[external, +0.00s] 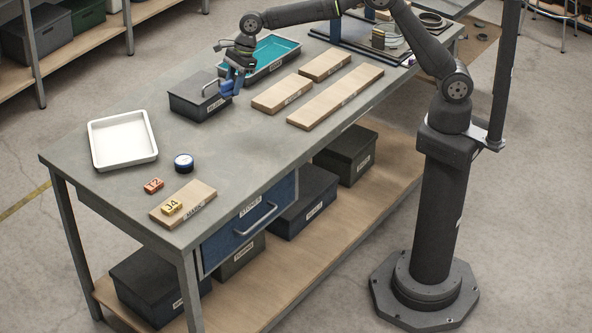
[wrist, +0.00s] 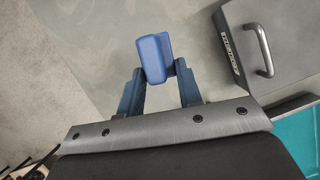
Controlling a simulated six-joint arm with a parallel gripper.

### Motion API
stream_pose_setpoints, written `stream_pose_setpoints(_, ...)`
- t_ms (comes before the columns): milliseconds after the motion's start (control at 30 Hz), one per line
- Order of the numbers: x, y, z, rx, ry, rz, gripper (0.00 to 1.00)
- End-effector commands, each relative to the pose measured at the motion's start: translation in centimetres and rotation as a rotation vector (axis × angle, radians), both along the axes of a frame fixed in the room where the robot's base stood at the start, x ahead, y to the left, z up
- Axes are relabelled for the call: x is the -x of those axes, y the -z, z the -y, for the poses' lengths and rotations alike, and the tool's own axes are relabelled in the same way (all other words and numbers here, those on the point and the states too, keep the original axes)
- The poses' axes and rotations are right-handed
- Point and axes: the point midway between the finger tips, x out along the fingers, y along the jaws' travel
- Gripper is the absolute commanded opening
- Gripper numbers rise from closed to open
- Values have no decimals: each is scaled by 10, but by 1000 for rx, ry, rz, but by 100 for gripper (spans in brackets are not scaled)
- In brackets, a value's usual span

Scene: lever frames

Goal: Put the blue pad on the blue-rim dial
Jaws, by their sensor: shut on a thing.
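My gripper (wrist: 156,72) is shut on the blue pad (wrist: 153,56), a small blue block held between the dark blue fingertips. In the external view my gripper (external: 230,84) hangs just beside the dark lidded box, near the back edge of the table. The blue-rim dial (external: 184,162) is a small round piece with a dark blue side and a pale top. It sits on the table to the right of the white tray, well apart from my gripper. The dial does not show in the wrist view.
The dark lidded box (external: 199,96) with a handle stands close to my gripper; the teal tray (external: 262,58) is behind it. Near the dial are the white tray (external: 95,161), an orange block (external: 153,185) and a wooden board (external: 196,211) with a yellow block (external: 172,208).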

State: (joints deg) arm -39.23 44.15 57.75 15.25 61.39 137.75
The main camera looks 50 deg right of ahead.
Motion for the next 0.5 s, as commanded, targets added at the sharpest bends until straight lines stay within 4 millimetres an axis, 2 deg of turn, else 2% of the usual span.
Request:
stream_pose_setpoints(33, -6, 0, -16, 0, 11, 1, 10)
stream_pose_setpoints(200, -20, -3, -61, 0, 66, 5, 10)
stream_pose_setpoints(400, -28, -4, -98, -5, 122, 9, 10)
stream_pose_setpoints(500, -30, -5, -108, -6, 140, 10, 10)
